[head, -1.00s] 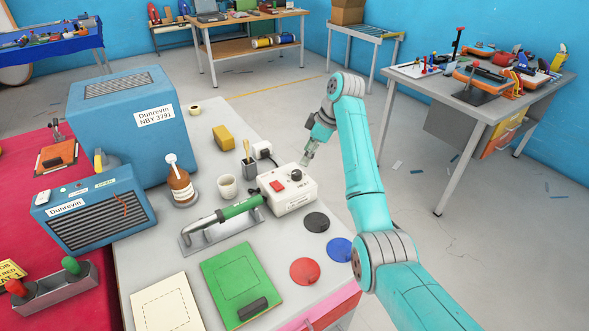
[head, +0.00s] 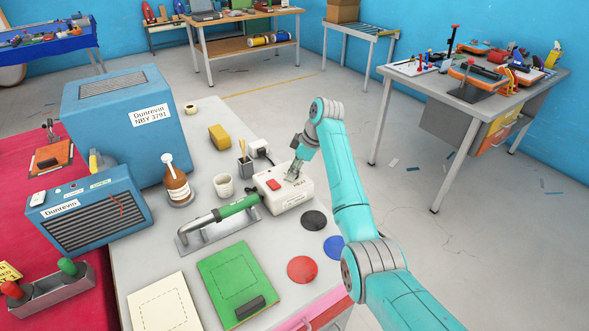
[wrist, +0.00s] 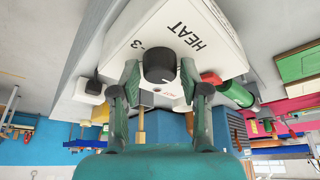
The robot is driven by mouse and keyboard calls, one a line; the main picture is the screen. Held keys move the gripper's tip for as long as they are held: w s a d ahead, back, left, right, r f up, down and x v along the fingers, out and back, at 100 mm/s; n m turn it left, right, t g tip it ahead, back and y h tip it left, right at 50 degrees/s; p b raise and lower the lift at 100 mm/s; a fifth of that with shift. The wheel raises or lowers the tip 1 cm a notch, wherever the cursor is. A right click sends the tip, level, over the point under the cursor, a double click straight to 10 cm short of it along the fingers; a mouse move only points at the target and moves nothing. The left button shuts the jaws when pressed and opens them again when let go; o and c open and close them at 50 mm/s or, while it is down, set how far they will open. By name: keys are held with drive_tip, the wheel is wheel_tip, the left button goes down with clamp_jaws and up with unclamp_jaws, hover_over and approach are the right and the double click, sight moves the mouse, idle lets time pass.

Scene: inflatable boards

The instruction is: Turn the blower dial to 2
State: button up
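A white control box (head: 290,199) with a red switch (head: 273,184) sits on the grey workbench. In the wrist view the box (wrist: 222,58) shows the word HEAT upside down and a "3" mark beside a round black dial (wrist: 159,62). I cannot read which mark the dial points to. My gripper (head: 293,176) is over the box in the head view and hides the dial there. In the wrist view my gripper (wrist: 160,78) is open, one finger on each side of the dial, with small gaps showing; contact cannot be told.
A green-handled tool (head: 236,208) lies by the box on a metal plate. A cup (head: 224,186), a pen holder (head: 245,170) and a black plug (head: 259,149) are close behind. Coloured discs, including a red one (head: 302,270), lie in front.

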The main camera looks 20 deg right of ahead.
drive_tip(key=c, duration=0.6)
drive_tip(key=shift+m, duration=0.3)
drive_tip(key=m+t, duration=0.1)
drive_tip(key=m, duration=0.1)
drive_tip(key=m+h, duration=0.1)
drive_tip(key=m, duration=0.2)
drive_tip(key=shift+s+a+t, duration=0.1)
drive_tip(key=shift+t, duration=0.3)
drive_tip(key=m+h, duration=0.1)
drive_tip(key=m, duration=0.1)
drive_tip(key=m+h, duration=0.1)
drive_tip(key=m, duration=0.2)
drive_tip(key=shift+a+m+t, duration=0.15)
drive_tip(key=shift+m+t, duration=0.15)
drive_tip(key=shift+t, duration=0.1)
drive_tip(key=m+h, duration=0.1)
drive_tip(key=m, duration=0.2)
drive_tip(key=m+h, duration=0.2)
drive_tip(key=m, duration=0.1)
drive_tip(key=shift+a, duration=0.1)
drive_tip(key=m+g+h, duration=0.1)
drive_tip(key=m, duration=0.2)
drive_tip(key=m+g, duration=0.1)
drive_tip(key=m, duration=0.2)
drive_tip(key=shift+h, duration=0.4)
drive_tip(key=shift+a+m, duration=0.1)
drive_tip(key=shift+m, duration=0.3)
